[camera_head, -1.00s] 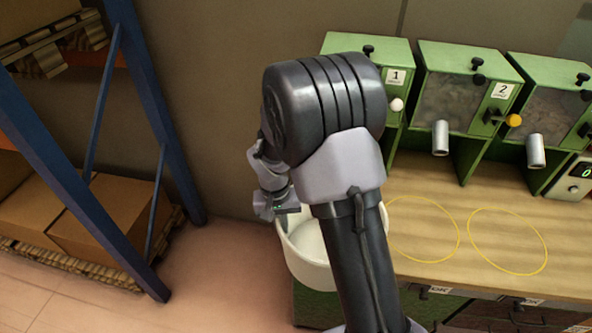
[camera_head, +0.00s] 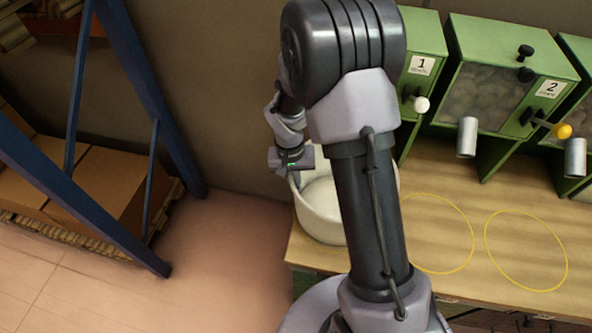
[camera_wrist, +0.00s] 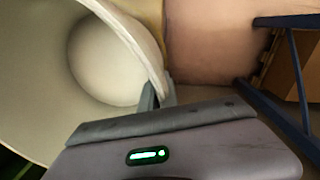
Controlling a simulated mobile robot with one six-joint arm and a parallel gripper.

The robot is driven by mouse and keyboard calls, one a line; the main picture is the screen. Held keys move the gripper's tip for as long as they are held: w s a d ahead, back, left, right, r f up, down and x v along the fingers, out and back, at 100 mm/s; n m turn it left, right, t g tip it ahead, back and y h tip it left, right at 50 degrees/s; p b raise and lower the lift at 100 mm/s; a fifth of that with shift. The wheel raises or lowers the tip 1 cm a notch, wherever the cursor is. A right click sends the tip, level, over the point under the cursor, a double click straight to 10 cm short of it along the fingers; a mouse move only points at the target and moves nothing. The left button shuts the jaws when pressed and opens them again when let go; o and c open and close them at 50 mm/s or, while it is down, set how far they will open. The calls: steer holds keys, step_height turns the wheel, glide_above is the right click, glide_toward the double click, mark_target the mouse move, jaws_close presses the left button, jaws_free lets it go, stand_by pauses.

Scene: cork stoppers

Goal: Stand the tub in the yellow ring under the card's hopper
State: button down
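The tub (camera_head: 322,222) is white and round, with its mouth up, at the left end of the bench, left of the rings. My arm hides its right part. My gripper (camera_wrist: 155,95) is at its rim, the fingers straddling the wall; it looks closed on it. The inside of the tub (camera_wrist: 110,65) is empty in the wrist view. I cannot tell if its base touches the bench. Two yellow rings, a left one (camera_head: 474,240) partly behind my arm and a right one (camera_head: 567,262), lie empty on the bench. No card is readable.
Green hoppers stand along the back of the bench (camera_head: 480,215), labelled 1 (camera_head: 422,65) and 2 (camera_head: 551,89), with knobbed levers and grey spouts (camera_head: 466,138). A blue rack (camera_head: 150,130) with boxes stands at left. Open floor lies between rack and bench.

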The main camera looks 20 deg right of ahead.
steer(key=shift+s+a+r, duration=0.1)
steer(key=shift+s+a, duration=0.45)
steer(key=shift+s, duration=0.3)
steer(key=c, duration=2)
jaws_free()
steer(key=shift+w+d+f, duration=0.15)
steer(key=shift+w+f, duration=0.05)
steer(key=shift+c, duration=0.2)
steer(key=o, duration=0.3)
steer(key=shift+w+d, duration=0.15)
steer(key=shift+w, duration=0.1)
steer(key=shift+o, duration=0.7)
steer(key=shift+s+r, duration=0.1)
steer(key=shift+s, duration=0.15)
steer(key=shift+w+r, duration=0.1)
step_height(320, 180, up, 19)
steer(key=s+a+t+p, duration=0.2)
steer(key=a+p, duration=0.1)
steer(key=s+a+r+t+y, duration=0.1)
steer(key=s+a+r+t, duration=0.1)
steer(key=s+r, duration=0.3)
steer(key=s+a+r+t+y, duration=0.1)
steer(key=s+r, duration=0.5)
steer(key=s, duration=0.6)
steer(key=shift+s+a+m+t+y, duration=0.35)
steer(key=shift+a+t, duration=0.25)
steer(key=shift+a, duration=0.4)
